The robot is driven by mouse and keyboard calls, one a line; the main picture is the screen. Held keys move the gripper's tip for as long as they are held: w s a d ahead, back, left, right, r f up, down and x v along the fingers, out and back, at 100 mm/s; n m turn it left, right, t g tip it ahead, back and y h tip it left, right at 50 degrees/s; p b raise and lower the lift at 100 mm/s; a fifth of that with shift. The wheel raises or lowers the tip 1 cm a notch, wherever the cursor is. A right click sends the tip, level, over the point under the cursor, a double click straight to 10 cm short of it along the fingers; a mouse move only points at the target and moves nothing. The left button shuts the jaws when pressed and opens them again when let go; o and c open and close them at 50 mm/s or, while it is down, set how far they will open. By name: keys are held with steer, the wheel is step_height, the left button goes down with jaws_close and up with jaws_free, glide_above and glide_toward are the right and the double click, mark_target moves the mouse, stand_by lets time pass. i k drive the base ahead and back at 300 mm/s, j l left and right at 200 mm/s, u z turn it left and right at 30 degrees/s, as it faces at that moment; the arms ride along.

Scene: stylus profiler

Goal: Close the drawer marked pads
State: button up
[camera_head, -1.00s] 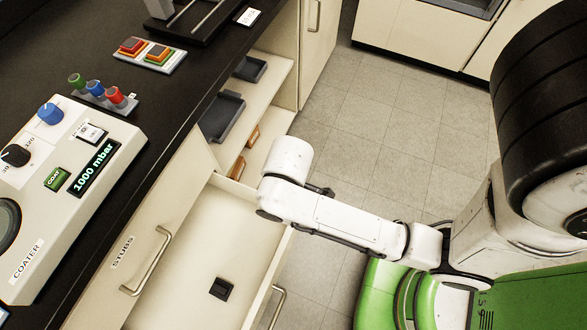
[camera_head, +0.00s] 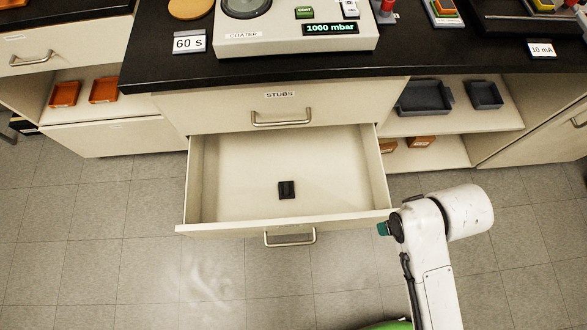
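A pulled-out drawer (camera_head: 235,205) stands open below the shut drawer marked STUBS (camera_head: 335,103). Its handle (camera_head: 290,238) is on its front, which faces down and away, so no label on it can be read. A small dark block (camera_head: 287,189) lies on its floor. My white arm comes up from the bottom right, and its visible end is beside the drawer's front right corner. A small teal part (camera_head: 383,229), perhaps a bit of my gripper, shows at that corner. I cannot tell whether it touches the drawer or whether the gripper is open.
The black worktop (camera_head: 430,55) carries the coater (camera_head: 295,45) and other devices. Open shelves with grey trays (camera_head: 424,97) lie right of the drawer; orange trays (camera_head: 104,90) sit on the left. The tiled floor (camera_head: 140,260) in front and to the left is clear.

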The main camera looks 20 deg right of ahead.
mark_target(336, 172)
steer(key=k+l+u, duration=0.45)
steer(key=u, duration=0.2)
